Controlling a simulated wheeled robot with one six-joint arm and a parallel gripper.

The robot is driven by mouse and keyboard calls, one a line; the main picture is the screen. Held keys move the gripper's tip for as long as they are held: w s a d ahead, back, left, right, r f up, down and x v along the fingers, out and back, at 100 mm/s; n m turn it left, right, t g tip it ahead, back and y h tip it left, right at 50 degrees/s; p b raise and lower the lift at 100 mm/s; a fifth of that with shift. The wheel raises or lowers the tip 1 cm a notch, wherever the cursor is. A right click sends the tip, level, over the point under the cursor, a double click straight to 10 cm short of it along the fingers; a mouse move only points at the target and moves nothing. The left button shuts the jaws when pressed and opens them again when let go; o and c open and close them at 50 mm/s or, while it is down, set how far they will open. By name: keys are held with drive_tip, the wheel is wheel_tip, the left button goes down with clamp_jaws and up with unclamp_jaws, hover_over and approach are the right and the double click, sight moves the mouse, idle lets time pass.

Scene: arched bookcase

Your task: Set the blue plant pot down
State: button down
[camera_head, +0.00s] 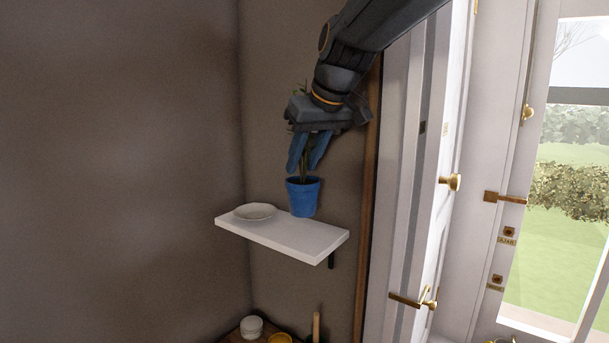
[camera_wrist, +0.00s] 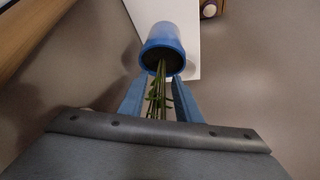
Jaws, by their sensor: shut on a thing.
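The blue plant pot (camera_head: 303,197) is upright at the white wall shelf (camera_head: 298,240), over its right half. I cannot tell whether its base touches the shelf. The pot holds a green plant with thin stems (camera_wrist: 158,98). My gripper (camera_head: 307,168) points down from above, its blue fingers on either side of the plant just over the pot. In the wrist view the fingers (camera_wrist: 160,88) reach the rim of the blue pot (camera_wrist: 162,45), with the stems between them. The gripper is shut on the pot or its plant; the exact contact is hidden.
A white dish (camera_head: 255,211) sits on the shelf's left part, left of the pot. Walls stand behind and left. A white door (camera_head: 440,170) with brass handles is at the right.

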sight(305, 179)
wheel_tip(305, 179, down, 4)
drive_tip(key=shift+r+p, duration=0.25)
drive_tip(key=shift+p, duration=0.4)
drive_tip(key=shift+w+d+f+p, duration=0.15)
drive_tip(key=shift+f+p, duration=0.25)
drive_tip(key=shift+f, duration=0.4)
drive_tip(key=c, duration=1.3)
unclamp_jaws()
drive_tip(key=shift+r, duration=0.25)
drive_tip(key=b+v, duration=0.2)
drive_tip(key=v, duration=0.5)
drive_tip(key=shift+r, duration=0.1)
